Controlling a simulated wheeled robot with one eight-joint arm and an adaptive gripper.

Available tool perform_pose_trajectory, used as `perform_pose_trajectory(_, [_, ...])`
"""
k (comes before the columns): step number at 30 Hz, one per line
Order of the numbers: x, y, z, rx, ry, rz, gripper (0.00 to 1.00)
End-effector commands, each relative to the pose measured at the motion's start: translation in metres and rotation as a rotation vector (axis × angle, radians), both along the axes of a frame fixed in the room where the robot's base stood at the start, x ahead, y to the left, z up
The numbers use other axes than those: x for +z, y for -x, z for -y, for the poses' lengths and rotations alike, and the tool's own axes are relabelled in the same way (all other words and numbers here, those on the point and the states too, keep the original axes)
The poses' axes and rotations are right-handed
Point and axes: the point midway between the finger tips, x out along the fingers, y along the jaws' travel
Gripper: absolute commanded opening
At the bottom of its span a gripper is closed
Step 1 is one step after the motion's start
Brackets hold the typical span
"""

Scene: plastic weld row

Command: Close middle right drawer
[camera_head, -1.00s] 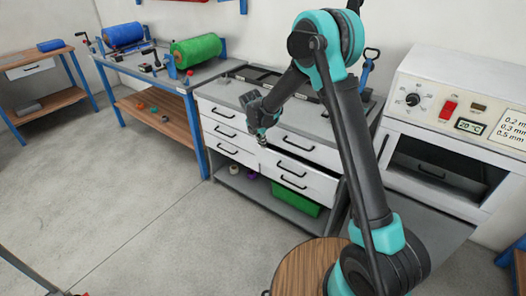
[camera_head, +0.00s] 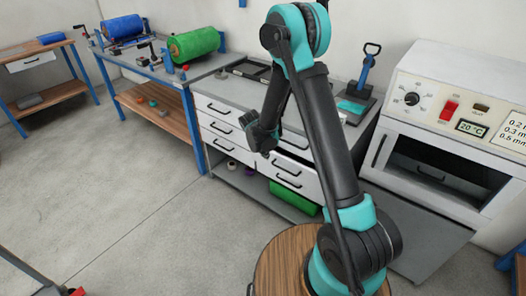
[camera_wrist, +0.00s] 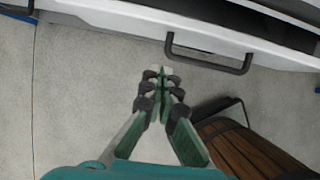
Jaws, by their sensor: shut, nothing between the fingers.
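The drawer unit (camera_head: 219,109) has white fronts with dark handles in two columns. In the head view the middle right drawer (camera_head: 303,173) stands out from the unit, and my arm hides part of the right column. The wrist view shows a white drawer front with a dark bar handle (camera_wrist: 210,64) and a dark gap behind its top edge. My gripper (camera_wrist: 162,73) is shut and empty, below and left of that handle in the picture, apart from it. In the head view my wrist hides the fingertips in front of the unit.
A white oven-like machine (camera_head: 440,140) stands right of the unit. Grey floor (camera_head: 110,215) is clear at left.

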Motion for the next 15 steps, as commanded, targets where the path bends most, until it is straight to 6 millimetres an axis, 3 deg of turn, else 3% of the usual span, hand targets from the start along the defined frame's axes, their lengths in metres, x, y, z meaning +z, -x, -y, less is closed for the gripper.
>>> perform_pose_trajectory(5, [-0.026, -0.009, 0.007, -0.001, 0.0, 0.0, 0.0])
perform_pose_trajectory(9, [-0.023, -0.027, 0.02, -0.002, 0.0, -0.001, 0.0])
perform_pose_trajectory(15, [-0.023, -0.038, 0.028, 0.0, 0.0, 0.0, 0.0])
